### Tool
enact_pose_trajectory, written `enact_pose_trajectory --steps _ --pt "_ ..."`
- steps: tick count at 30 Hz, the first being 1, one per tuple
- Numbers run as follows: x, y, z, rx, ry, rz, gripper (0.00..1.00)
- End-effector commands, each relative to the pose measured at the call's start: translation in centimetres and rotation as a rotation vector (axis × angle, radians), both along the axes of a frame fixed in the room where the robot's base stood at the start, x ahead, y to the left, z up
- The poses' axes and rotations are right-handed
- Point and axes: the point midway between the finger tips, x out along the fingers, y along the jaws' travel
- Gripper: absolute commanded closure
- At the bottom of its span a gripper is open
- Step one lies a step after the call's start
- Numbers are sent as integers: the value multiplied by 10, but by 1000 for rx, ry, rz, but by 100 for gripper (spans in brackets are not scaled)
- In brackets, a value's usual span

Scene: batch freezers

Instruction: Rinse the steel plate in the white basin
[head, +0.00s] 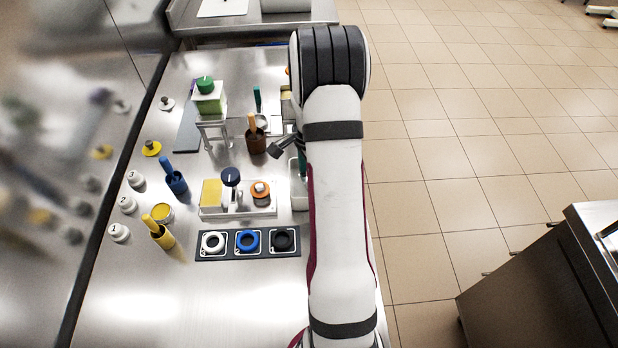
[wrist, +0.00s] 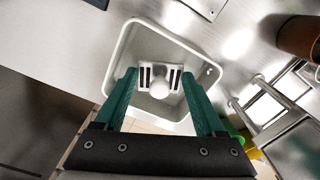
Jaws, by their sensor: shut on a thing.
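The steel plate (wrist: 145,76) shows in the wrist view as a small pale plate with dark slots and a round white knob at its middle. My gripper (wrist: 159,75) has its two green fingers on either side of the plate and is shut on it. The plate is over or inside the white basin (wrist: 118,62); its exact height and any contact with the floor are unclear. In the head view the basin (head: 299,200) shows only in part beside my arm, and the plate is hidden there. One green finger of my gripper (head: 301,162) shows at the arm's left edge.
A brown cup (head: 256,143) with an orange-handled tool stands left of the basin. Tiled floor lies right of the bench.

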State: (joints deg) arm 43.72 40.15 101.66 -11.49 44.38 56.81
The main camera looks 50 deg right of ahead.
Motion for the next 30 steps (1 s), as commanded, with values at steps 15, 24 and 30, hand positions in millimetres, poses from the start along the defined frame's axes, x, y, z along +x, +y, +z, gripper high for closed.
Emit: enact_pose_trajectory --steps 15,24,30 --pt "0 0 48 -1 -1 -1 89" --pt "0 0 51 -1 0 0 89" --pt "0 0 51 0 0 0 89"
